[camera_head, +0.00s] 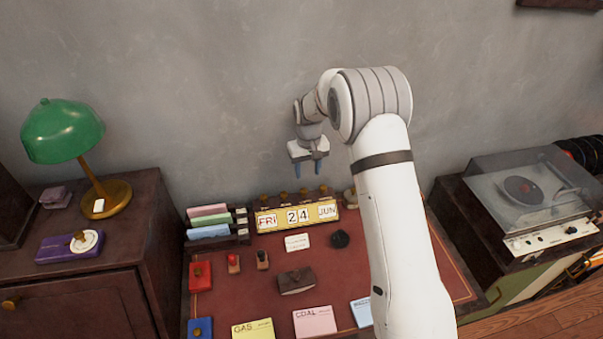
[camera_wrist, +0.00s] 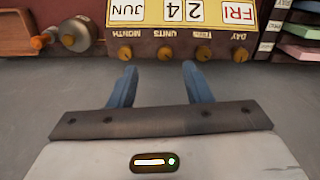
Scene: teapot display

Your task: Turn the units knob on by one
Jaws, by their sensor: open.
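The desk calendar (camera_head: 296,216) is a yellow-fronted box on the red desk top, reading FRI 24 JUN. Several brass knobs line its top. In the wrist view the calendar (camera_wrist: 185,32) appears upside down, with labels MONTH, UNITS, one that looks like TENS, and DAY. The units knob (camera_wrist: 165,53) is brass and sits between the month knob (camera_wrist: 125,53) and the tens knob (camera_wrist: 204,53). It also shows in the head view (camera_head: 303,191). My gripper (camera_head: 308,168) is open and empty above the calendar. In the wrist view its blue fingertips (camera_wrist: 159,68) are either side of the units knob's line, apart from it.
A file rack (camera_head: 215,232) stands left of the calendar. A round metal object (camera_wrist: 75,34) stands close beside its month end. A white card (camera_head: 297,242) and a dark round object (camera_head: 340,239) lie in front. The grey wall (camera_head: 200,100) is behind.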

